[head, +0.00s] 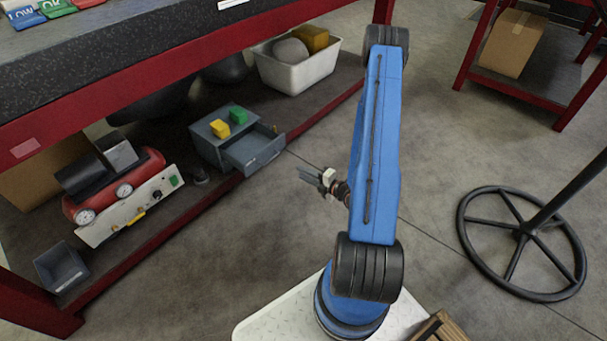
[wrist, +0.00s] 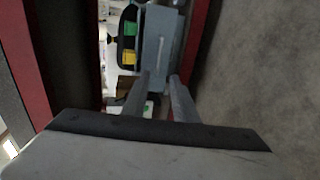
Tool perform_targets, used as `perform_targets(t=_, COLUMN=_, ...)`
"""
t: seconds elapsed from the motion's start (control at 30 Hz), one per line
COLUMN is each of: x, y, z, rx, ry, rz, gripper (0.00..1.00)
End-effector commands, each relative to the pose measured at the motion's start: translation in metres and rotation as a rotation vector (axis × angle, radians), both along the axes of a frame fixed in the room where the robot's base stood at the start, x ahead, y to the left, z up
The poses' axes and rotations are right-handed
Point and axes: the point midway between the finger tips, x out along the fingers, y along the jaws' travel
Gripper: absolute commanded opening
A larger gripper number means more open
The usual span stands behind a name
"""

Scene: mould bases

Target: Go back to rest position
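My gripper (head: 306,175) hangs over the floor in front of the red-framed bench, to the right of the grey drawer unit (head: 208,146). In the wrist view, my gripper's two fingers (wrist: 158,76) stand apart with nothing between them, so it is open and empty. My blue arm stands folded upright in the middle of the head view. The unit's drawer (head: 255,150) is pulled out, and it also shows beyond the fingertips in the wrist view (wrist: 168,30). A yellow block (head: 220,128) and a green block (head: 238,115) sit on top of the unit.
The lower shelf holds a red compressor (head: 135,185), a small grey bin (head: 60,268) and a white bin (head: 298,70) with objects inside. A black handwheel (head: 522,243) stands at the right. A carton (head: 513,43) sits on another red rack. The floor between is clear.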

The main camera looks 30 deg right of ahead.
Motion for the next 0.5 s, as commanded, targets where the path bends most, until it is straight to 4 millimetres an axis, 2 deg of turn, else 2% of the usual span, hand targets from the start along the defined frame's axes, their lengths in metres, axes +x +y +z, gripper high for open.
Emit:
perform_targets(t=0.33, x=0.0009, y=-0.0001, z=0.0004, rx=-0.001, ry=0.002, rz=0.001, gripper=0.26)
perform_targets(t=0.5, x=0.01, y=-0.0002, z=0.0072, rx=-0.01, ry=0.044, rz=0.009, gripper=0.26)
